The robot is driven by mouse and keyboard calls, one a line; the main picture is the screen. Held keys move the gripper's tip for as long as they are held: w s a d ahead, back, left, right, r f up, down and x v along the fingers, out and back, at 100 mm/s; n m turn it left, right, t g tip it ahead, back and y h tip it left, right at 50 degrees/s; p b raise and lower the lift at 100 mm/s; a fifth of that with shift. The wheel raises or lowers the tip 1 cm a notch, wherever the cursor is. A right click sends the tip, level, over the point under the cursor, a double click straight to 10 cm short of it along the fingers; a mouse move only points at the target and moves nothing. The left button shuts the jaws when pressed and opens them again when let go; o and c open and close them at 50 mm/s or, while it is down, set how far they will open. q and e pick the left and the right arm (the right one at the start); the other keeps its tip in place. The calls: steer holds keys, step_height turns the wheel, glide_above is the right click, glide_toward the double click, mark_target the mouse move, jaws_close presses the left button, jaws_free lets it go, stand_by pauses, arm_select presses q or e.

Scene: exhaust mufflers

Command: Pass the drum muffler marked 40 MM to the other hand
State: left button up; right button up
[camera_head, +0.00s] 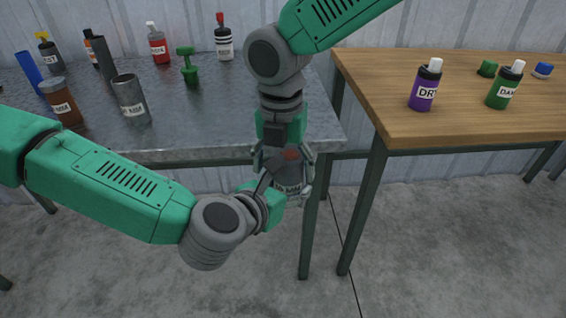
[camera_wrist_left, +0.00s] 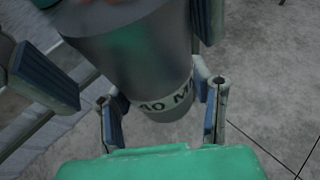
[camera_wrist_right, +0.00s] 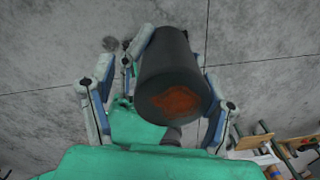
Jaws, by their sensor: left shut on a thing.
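One right finger looks close to the drum and the other stands apart.
The grey table (camera_head: 215,120) at left carries a grey cylinder (camera_head: 130,98), a brown cylinder (camera_head: 61,102), a green stand-like part (camera_head: 188,66) and several bottles. The wooden table (camera_head: 450,120) at right carries a purple bottle (camera_head: 425,88) and a green bottle (camera_head: 504,88). Open floor lies in front.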

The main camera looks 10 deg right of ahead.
steer(key=c, duration=1.1)
arm_select(q)
steer(key=o, duration=1.4)
steer(key=shift+d, duration=0.1)
arm_select(e)
steer(key=shift+a, duration=0.15)
